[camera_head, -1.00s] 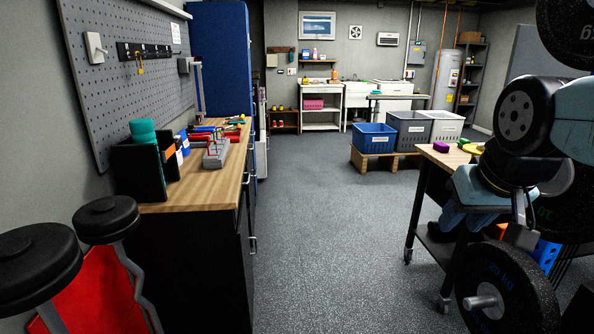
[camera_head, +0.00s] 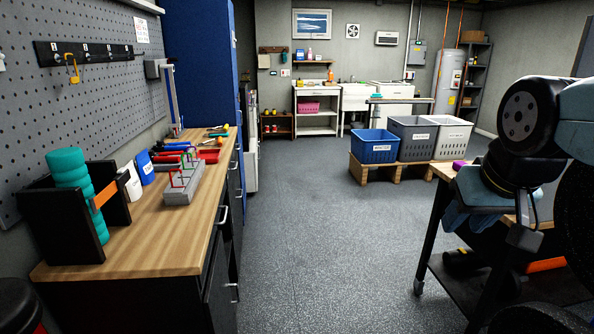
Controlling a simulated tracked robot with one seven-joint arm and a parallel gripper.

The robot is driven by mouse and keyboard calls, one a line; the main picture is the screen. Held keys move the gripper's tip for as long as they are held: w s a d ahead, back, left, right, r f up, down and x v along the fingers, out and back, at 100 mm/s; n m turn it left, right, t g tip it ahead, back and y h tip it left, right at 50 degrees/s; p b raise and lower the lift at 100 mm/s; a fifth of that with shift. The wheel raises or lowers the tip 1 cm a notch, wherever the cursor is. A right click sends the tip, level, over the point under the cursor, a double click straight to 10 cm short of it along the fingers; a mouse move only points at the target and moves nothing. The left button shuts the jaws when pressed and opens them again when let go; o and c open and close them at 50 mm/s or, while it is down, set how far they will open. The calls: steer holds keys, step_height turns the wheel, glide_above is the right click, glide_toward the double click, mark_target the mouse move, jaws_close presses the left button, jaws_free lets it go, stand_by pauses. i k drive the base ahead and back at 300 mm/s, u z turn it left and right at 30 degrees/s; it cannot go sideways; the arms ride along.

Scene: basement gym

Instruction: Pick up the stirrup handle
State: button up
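A grey block (camera_head: 184,191) stands on the wooden workbench at left, with several thin red and green upright loops on it. One red loop (camera_head: 179,178) has a stirrup-like shape, but it is too small to tell whether it is the stirrup handle. My arm is folded at the right edge. My gripper (camera_head: 524,237) appears at its lower end, far from the block. Its fingers are not clear, and I see nothing held in it.
The wooden workbench (camera_head: 125,252) runs along the left wall and holds a black rack (camera_head: 52,235) with teal rolls, a blue container (camera_head: 144,168) and tools. A dark cart (camera_head: 432,212) stands at right. Blue (camera_head: 374,149), grey and white bins are ahead. The floor (camera_head: 320,250) between is clear.

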mark_target(225, 129)
steer(key=i, duration=4.9)
steer(key=u, duration=1.9)
steer(key=i, duration=0.2)
steer(key=u, duration=0.4)
